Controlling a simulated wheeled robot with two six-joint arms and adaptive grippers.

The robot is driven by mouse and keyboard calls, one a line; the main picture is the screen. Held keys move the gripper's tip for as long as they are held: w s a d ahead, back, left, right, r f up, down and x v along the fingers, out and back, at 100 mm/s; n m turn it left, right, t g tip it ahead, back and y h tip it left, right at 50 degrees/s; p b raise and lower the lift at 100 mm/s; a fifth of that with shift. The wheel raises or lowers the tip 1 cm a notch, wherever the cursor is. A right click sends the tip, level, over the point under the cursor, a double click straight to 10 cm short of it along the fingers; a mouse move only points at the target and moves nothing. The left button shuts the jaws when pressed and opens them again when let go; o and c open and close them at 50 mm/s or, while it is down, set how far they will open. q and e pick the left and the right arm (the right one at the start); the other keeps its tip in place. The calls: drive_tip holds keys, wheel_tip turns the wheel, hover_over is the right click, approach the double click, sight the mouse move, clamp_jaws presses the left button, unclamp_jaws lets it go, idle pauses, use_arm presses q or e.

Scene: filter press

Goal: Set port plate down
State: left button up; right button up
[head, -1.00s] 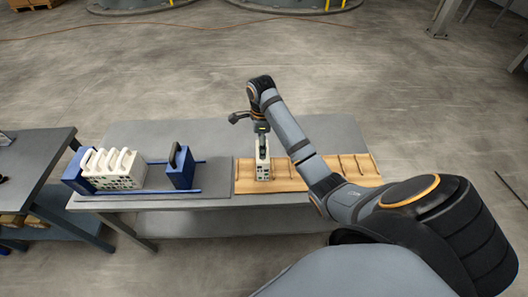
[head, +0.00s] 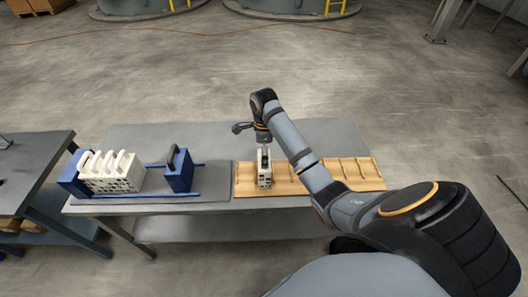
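The port plate (head: 264,181) is a white upright plate with small dark holes low on its face. It stands at the left end of the slotted wooden rack (head: 248,178) on the table, and looks upright. My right gripper (head: 264,153) points down over it, with its fingers at the plate's top handle, and appears shut on it. The fingertips are small and partly hidden, and whether the plate's bottom edge is fully seated is hard to see. My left gripper is not in view.
Left of the rack, a blue press frame (head: 180,171) on rails holds several white plates (head: 110,172) against its left end. The rack's slots right of the plate look empty. The grey table (head: 215,138) is clear behind. Another table (head: 32,160) stands at far left.

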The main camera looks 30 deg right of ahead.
drive_tip(key=shift+r, duration=0.1)
wheel_tip(320, 180, up, 4)
drive_tip(key=shift+f+p, duration=0.1)
drive_tip(key=shift+p, duration=0.65)
wheel_tip(320, 180, up, 8)
drive_tip(key=p, duration=0.8)
drive_tip(key=shift+r, duration=0.2)
drive_tip(key=shift+f, duration=0.1)
